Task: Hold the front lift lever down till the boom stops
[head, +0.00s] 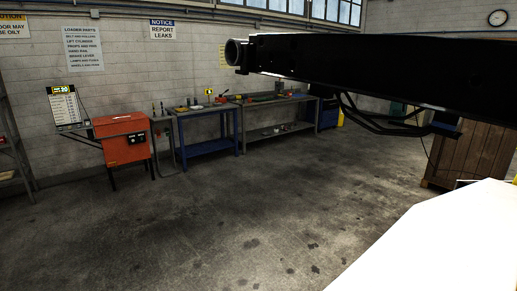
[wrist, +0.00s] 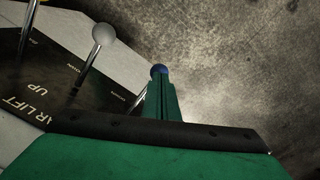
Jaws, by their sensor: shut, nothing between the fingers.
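In the wrist view, my green gripper (wrist: 163,92) is shut, with nothing held between its fingers. Its fingers point up the picture at a blue-knobbed lever (wrist: 158,69). The blue knob shows just past the fingertips; whether they touch it I cannot tell. To the left stands a lever with a pale grey knob (wrist: 103,34), on a bright metal rod. The black label plate (wrist: 72,88) reads "...AR LIFT UP", partly cut off by my gripper. No front lift label is readable. In the head view, the dark boom (head: 350,70) crosses the upper right; my gripper does not show there.
A white body panel (head: 450,240) fills the lower right of the head view. An orange cabinet (head: 122,145) and workbenches (head: 206,146) line the far wall. A wooden crate (head: 472,158) stands at right. The middle concrete floor (head: 230,215) is clear.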

